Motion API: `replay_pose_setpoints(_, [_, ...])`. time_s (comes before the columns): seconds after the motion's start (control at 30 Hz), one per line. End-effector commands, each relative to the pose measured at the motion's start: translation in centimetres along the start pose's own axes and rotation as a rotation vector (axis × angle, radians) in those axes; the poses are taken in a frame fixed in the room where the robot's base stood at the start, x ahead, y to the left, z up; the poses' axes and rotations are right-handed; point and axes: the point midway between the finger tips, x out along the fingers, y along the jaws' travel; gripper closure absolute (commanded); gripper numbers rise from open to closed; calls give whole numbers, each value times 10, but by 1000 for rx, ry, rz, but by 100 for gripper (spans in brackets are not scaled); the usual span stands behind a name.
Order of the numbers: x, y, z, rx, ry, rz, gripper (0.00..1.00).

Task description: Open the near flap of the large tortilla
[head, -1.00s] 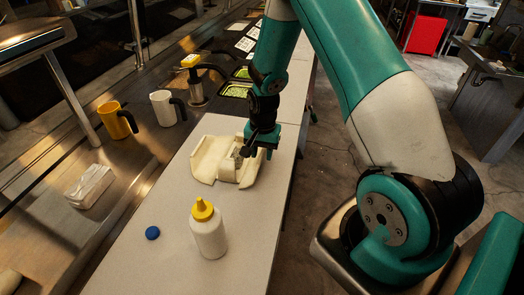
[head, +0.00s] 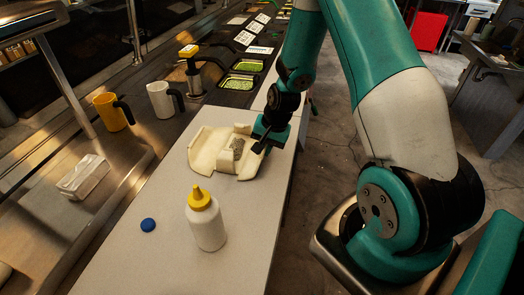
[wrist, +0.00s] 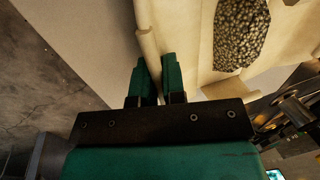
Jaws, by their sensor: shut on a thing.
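The large pale tortilla (head: 207,150) lies on the light worktop, its sides partly folded and raised. A grey speckled filling (head: 238,147) shows uncovered in its middle; it also shows in the wrist view (wrist: 242,35). My gripper (head: 262,146) is at the tortilla's right edge in the head view. In the wrist view, the two green fingers (wrist: 158,72) are shut on a thin upright edge of the tortilla, the flap (wrist: 150,45), which runs between them. The exact grip depth is hidden by the fingers.
A yellow mug (head: 112,112), a white mug (head: 162,100) and a white box (head: 84,178) are at left. The worktop's right edge is close.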

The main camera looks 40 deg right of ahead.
Motion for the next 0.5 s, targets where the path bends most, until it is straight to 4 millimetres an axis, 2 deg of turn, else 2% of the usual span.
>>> replay_pose_setpoints(0.03, [10, 8, 0, 7, 0, -44, 100])
replay_pose_setpoints(0.1, [12, 9, 0, 6, 0, -100, 100])
replay_pose_setpoints(0.27, [10, 9, 0, 1, 2, -167, 100])
replay_pose_setpoints(0.5, [8, 8, 0, 0, 2, -171, 100])
